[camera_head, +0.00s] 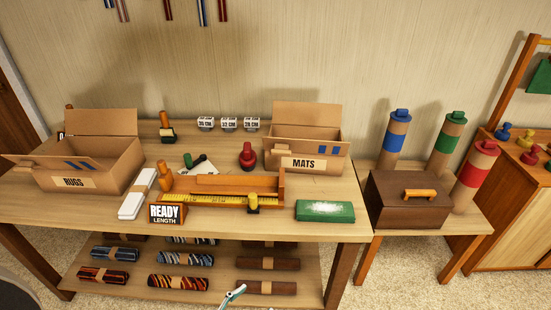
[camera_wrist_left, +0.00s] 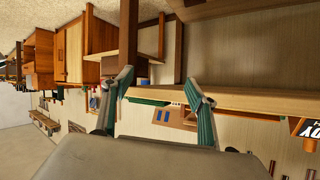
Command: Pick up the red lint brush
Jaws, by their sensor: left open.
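A red knob-topped object (camera_head: 247,156), which looks like the red lint brush, stands upright on the table behind the orange-and-yellow measuring tray, left of the MATS box. I cannot make it out in the left wrist view. A fingertip of my left gripper (camera_head: 233,296) shows at the bottom of the head view, in front of the table and well apart from the red object. In the left wrist view the left gripper (camera_wrist_left: 158,82) is open, with nothing between its two fingers. My right gripper is not in view.
The RUGS box (camera_head: 106,178) stands left and the MATS box (camera_head: 308,165) right on the table (camera_head: 90,218). The measuring tray (camera_head: 222,190), READY sign (camera_head: 165,215) and green block (camera_head: 325,211) lie nearer the front. Rolled rugs (camera_head: 180,284) fill the lower shelf.

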